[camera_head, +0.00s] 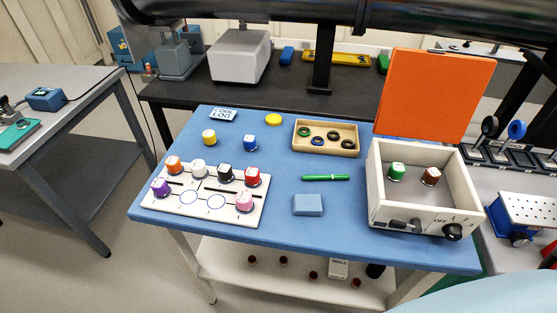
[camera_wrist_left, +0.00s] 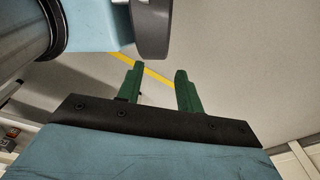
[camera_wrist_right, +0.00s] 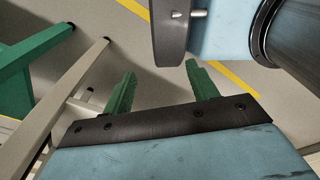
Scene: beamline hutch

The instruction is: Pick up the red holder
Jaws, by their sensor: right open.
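The red holder (camera_head: 252,176) is a small round piece with a pale top. It stands upright on the white board (camera_head: 212,212) at the left of the blue table, at the board's right end, behind the pink holder (camera_head: 244,202) and right of the black holder (camera_head: 226,174). Neither gripper shows in the head view. In the left wrist view my left gripper (camera_wrist_left: 159,80) has its green fingers apart, with nothing between them, over the floor. In the right wrist view my right gripper (camera_wrist_right: 158,80) is open and empty, also over the floor.
White, orange and purple holders share the board. Yellow (camera_head: 209,137) and blue (camera_head: 250,144) holders stand behind it. A tray with rings (camera_head: 325,123), a green pen (camera_head: 326,178) and a blue block (camera_head: 308,205) lie mid-table. An open box (camera_head: 425,205) with an orange lid (camera_head: 435,93) stands right.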

